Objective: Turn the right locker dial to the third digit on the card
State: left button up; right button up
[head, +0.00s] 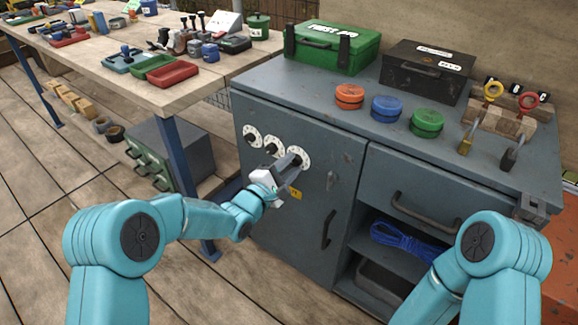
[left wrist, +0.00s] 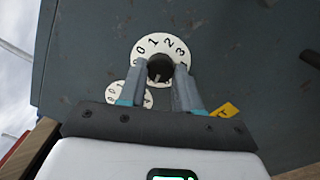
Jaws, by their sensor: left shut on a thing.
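The grey locker (head: 265,195) has three white dials with black knobs in a row on its door. My left gripper (head: 287,165) is at the right dial (head: 299,157), shut on its black knob. In the left wrist view the fingers (left wrist: 160,85) close on both sides of the knob (left wrist: 160,68) of the right dial (left wrist: 142,48). Digits 0, 1, 2 and 3 show along the dial's upper edge; the fingers hide the lower part. The middle dial (left wrist: 113,90) is partly covered by the gripper. The card's digits cannot be made out. My right gripper is out of view.
On the locker top are a green first aid box (head: 332,50), a black box (head: 427,70), orange, blue and green round containers (head: 386,108), and keys on a wooden block (head: 505,120). A workbench (head: 150,92) with trays stands at left.

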pick_arm(q)
jog(key=o, duration=1)
jog(key=shift+o, duration=0.2)
jog(key=p+v, duration=0.2)
jog(key=v, duration=1.4)
jog(key=shift+s+a+f, duration=0.1)
jog(key=shift+a+f, duration=0.05)
